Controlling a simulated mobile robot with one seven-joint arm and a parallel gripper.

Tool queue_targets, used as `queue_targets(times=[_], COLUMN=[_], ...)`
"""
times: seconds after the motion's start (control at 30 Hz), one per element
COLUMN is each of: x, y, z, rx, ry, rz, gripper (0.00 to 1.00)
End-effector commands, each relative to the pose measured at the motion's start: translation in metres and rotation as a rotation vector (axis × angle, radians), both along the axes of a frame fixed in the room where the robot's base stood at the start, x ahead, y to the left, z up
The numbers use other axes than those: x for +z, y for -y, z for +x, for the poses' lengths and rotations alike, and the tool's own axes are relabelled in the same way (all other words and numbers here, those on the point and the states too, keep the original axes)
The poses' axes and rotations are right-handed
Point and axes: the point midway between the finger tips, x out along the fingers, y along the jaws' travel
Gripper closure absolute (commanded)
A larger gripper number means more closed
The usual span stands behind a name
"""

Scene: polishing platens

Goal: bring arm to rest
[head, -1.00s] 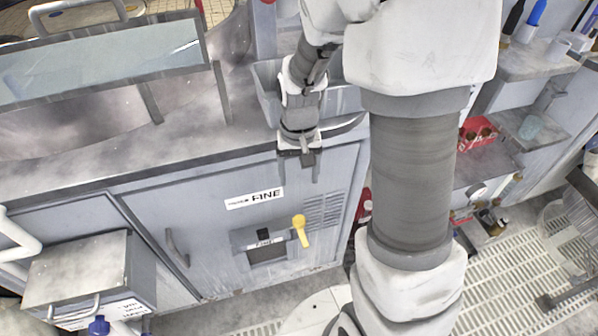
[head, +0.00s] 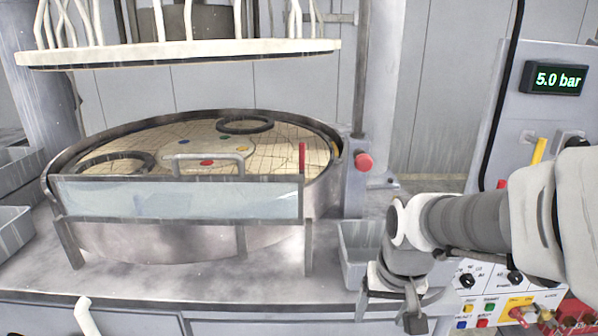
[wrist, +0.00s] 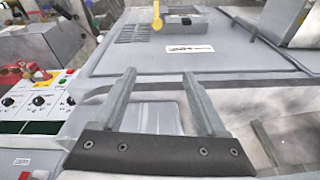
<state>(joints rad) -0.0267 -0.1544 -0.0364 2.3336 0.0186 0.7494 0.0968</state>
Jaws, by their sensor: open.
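My gripper (head: 388,310) is at the lower edge of the head view, beside the small grey bin and in front of the bench edge. It is empty. In the wrist view its two fingers (wrist: 158,75) stand well apart with nothing between them. My arm comes in from the right, bent at the wrist, over the control panel (head: 490,295). The upper arm is out of the head view.
A round polishing platen (head: 200,150) sits behind a clear splash guard (head: 180,198). A grey bin (head: 358,255) stands beside my wrist. A red button (head: 363,162) is on a post. A pressure display (head: 556,78) reads 5.0 bar. The wrist view shows the cabinet's yellow lever (wrist: 157,16).

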Motion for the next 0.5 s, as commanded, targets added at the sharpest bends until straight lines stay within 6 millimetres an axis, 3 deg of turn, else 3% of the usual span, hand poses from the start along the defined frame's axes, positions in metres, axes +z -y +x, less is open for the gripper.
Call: queue_targets(times=[0.03,0.2,0.5], x=[0.022,0.067,0.119], y=[0.000,0.000,0.000], z=[-0.008,-0.037,-0.084], rx=[0.010,0.045,0.095], ry=[0.032,0.118,0.246], rz=[-0.002,-0.014,-0.046], gripper=[0.26,0.26,0.26])
